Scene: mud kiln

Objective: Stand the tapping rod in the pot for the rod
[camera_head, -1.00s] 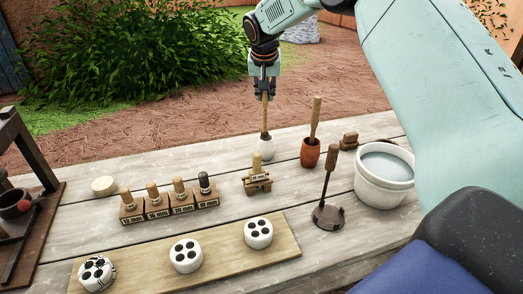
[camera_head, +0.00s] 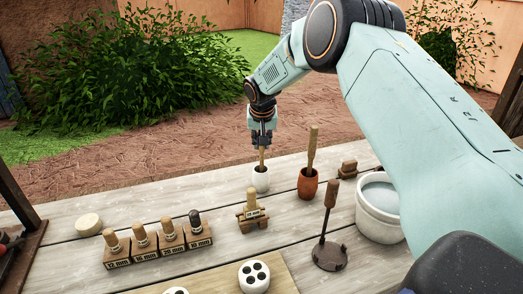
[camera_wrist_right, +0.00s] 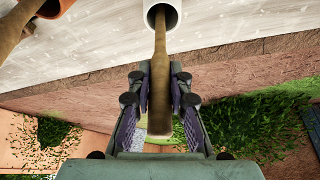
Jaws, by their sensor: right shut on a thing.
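The tapping rod (camera_head: 262,157) is a slim wooden stick, held close to upright. My right gripper (camera_head: 261,145) is shut on its upper part, above the small white pot (camera_head: 260,181) at the back of the table. The rod's lower end is inside the pot's mouth. In the right wrist view, the rod (camera_wrist_right: 160,95) runs between the fingers (camera_wrist_right: 160,75) into the white pot's opening (camera_wrist_right: 174,15). How deep it reaches inside is hidden. My left gripper is not in view.
A brown-orange pot (camera_head: 307,186) holding a wooden tool stands just right. A wooden stand (camera_head: 252,219), a dark-based handled tool (camera_head: 329,256), a white bucket (camera_head: 378,225) and several labelled stamps (camera_head: 145,252) are nearer. A pale disc (camera_head: 88,224) lies left.

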